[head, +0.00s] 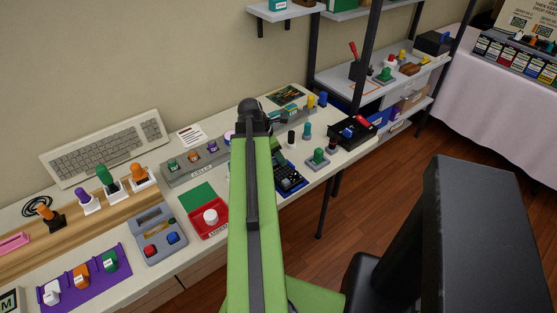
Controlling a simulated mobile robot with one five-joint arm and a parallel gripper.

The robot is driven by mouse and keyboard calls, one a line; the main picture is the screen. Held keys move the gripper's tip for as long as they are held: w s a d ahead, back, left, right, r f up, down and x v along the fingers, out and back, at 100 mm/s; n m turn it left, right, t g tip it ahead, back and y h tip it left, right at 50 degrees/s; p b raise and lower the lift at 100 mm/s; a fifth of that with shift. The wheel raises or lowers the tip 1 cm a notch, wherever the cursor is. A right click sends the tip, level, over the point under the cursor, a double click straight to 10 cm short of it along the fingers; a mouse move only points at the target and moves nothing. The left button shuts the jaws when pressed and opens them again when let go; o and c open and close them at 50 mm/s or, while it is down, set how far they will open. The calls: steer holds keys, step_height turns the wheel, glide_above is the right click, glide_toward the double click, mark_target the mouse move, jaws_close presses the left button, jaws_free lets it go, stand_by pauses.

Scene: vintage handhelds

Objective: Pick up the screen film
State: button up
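I cannot make out for certain which thing is the screen film; no label that I can read names it. A flat green square (196,196) lies on the long table, left of my green arm. Beside it is a red tray (222,229) with a white round-topped piece (210,216) in it. My arm reaches out over the table from the bottom of the head view. My gripper (254,118) is at its dark far end, above the table's back part. Its fingers cannot be made out, and nothing clearly shows in it. The arm hides part of the table.
A keyboard (105,147), a grey box with red and blue knobs (158,233), a purple holder (83,290) and a grey rack (190,168) crowd the table. A black handheld (289,178) lies right of my arm. Shelves (400,80) stand behind; the wooden floor (372,200) is open at right.

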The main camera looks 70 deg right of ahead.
jaws_close()
